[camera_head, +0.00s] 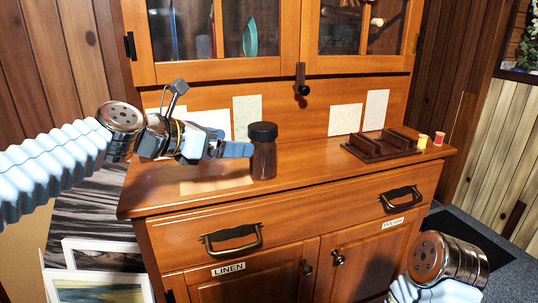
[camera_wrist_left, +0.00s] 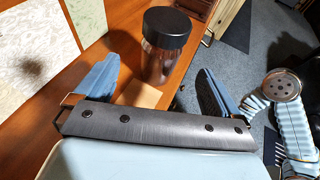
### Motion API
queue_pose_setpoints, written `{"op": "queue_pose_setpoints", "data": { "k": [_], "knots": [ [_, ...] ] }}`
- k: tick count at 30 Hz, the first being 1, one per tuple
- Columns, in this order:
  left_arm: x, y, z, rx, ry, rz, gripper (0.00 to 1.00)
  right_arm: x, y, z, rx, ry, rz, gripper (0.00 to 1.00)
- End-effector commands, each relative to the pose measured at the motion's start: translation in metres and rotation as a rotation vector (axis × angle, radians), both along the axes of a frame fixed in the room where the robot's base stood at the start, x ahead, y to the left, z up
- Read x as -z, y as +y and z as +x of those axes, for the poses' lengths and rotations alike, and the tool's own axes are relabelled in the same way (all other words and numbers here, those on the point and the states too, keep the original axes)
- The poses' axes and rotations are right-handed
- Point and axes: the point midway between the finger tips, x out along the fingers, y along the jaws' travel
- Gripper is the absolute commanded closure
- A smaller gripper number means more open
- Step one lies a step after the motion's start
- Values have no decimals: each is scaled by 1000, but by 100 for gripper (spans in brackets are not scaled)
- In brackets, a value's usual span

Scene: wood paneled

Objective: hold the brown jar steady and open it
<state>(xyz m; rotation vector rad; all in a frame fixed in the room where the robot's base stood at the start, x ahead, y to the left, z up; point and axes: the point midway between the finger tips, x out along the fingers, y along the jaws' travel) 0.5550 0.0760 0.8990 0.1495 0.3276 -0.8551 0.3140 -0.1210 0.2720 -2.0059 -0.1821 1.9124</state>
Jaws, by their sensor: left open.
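The brown jar (camera_head: 263,158) stands upright on the cabinet's wooden counter, its dark lid (camera_head: 263,130) on top. My left gripper (camera_head: 237,149) is at the jar's left side, roughly level with its upper body. In the left wrist view the jar (camera_wrist_left: 158,64) and its black lid (camera_wrist_left: 167,27) show between the two blue fingers of my left gripper (camera_wrist_left: 159,68), which are spread with a gap to either side. Whether the jar is fully between the fingertips I cannot tell. My right arm shows at the lower right of the head view, but its gripper is out of frame.
A dark wooden tray (camera_head: 382,146) and small yellow (camera_head: 422,141) and red (camera_head: 438,139) items sit on the counter's right. Pale paper sheets lean at the back. The cabinet (camera_head: 290,68) rises behind. The counter between jar and tray is clear.

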Motion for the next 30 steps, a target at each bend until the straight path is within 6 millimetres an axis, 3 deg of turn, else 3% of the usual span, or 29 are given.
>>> {"op": "queue_pose_setpoints", "data": {
  "k": [3,11,18,28,30],
  "knots": [
    [10,-20,15,4,2,1,3,0,0,0,0,0,0,6],
    [19,-39,32,0,0,1,3,0,0,0,0,-1,0,6],
    [33,-67,52,2,1,2,3,1,-1,0,1,0,-1,6],
    [36,-75,60,0,-2,1,3,1,-1,0,1,0,-1,6],
    [36,-75,59,0,-2,1,11,1,-1,0,1,0,-1,6]
  ]
}}
